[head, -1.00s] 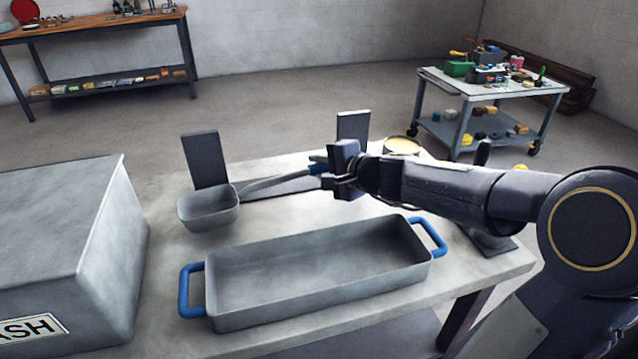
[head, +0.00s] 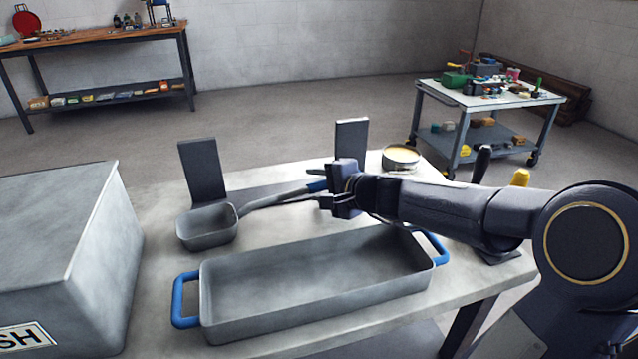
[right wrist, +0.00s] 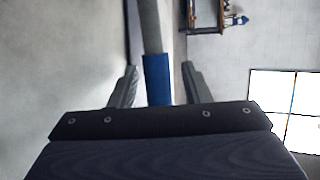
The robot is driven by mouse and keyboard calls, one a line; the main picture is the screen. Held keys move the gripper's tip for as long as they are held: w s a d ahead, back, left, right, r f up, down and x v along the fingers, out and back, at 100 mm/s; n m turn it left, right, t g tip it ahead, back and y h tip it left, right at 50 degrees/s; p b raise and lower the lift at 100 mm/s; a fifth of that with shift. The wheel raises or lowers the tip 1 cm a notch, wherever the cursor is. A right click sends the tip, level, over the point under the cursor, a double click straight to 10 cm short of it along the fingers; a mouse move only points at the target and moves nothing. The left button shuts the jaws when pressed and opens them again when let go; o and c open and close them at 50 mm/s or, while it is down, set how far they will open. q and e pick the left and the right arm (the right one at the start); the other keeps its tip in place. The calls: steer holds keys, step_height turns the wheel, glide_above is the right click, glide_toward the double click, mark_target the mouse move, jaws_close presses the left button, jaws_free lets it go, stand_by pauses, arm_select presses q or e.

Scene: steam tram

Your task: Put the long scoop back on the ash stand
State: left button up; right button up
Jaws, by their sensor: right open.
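The long scoop has a grey pan (head: 207,227), a grey shaft and a blue grip (head: 317,186). It lies along the bench, pan at the left. The ash stand shows as two dark upright plates (head: 202,170) with a dark strip between them. The pan is in front of the left plate; I cannot tell whether the scoop rests on the stand. My right gripper (head: 335,198) is open at the grip end. In the right wrist view its fingers stand apart on either side of the blue grip (right wrist: 158,80), with gaps showing. My left gripper is not in view.
A grey tray (head: 315,314) with blue handles lies in front of the scoop. A large grey ash box (head: 50,235) stands at the left. A round tin (head: 400,158) is behind my right arm. A trolley (head: 490,100) and a workbench (head: 95,42) stand farther back.

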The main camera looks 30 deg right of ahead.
steer(key=shift+r, duration=0.1)
steer(key=shift+r+p, duration=0.25)
steer(key=shift+p, duration=0.2)
steer(key=p+v, duration=0.1)
steer(key=v, duration=0.5)
steer(key=p+v, duration=0.1)
steer(key=v, duration=0.5)
steer(key=shift+f, duration=0.25)
